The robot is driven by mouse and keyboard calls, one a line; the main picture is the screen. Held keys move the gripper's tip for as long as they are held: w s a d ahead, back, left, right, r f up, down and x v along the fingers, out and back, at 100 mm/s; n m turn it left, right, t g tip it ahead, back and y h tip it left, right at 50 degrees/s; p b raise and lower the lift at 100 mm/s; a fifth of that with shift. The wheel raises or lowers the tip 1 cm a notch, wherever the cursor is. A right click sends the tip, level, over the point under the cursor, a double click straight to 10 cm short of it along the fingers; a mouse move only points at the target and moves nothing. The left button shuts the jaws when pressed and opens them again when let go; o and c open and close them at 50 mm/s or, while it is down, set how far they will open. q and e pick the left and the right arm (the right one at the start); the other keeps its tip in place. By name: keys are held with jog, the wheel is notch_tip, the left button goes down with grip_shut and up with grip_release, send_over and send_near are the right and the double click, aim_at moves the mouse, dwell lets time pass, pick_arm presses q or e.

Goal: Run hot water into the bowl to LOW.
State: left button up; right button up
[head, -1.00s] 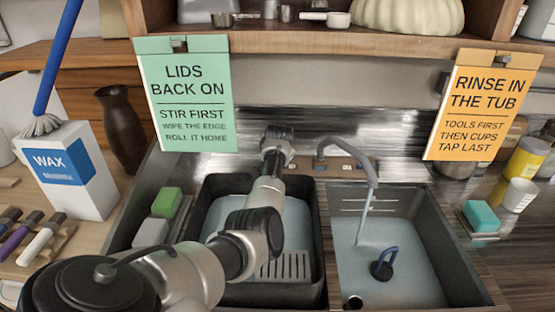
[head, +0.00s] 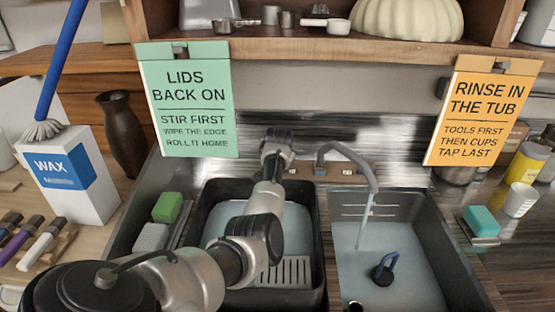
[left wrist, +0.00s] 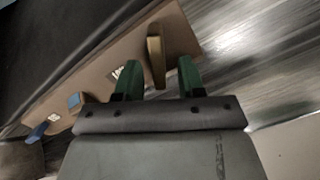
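The right sink bowl (head: 432,235) holds bluish water, and a stream (head: 366,222) falls into it from the grey spout (head: 350,152). A plug with a blue handle (head: 385,268) is in the water. A wooden tap panel (head: 335,172) runs behind the basins; in the left wrist view the panel (left wrist: 105,82) carries a brass lever (left wrist: 156,55), a blue knob (left wrist: 75,100) and small labels too blurred to read. My left gripper (left wrist: 158,80) has its green fingers apart, one on each side of the brass lever, with gaps showing. My right gripper is out of view.
A black tub (head: 318,255) with water and a slatted grate stands in the left basin, under my left arm. Green (head: 167,207) and teal (head: 481,220) sponges lie beside the basins. Two signs, green (head: 190,100) and orange (head: 480,110), hang from the shelf.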

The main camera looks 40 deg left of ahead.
pick_arm(q)
jog(key=v, duration=1)
jog(key=shift+b, duration=0.3)
jog(key=shift+r, duration=0.1)
dwell(6.6)
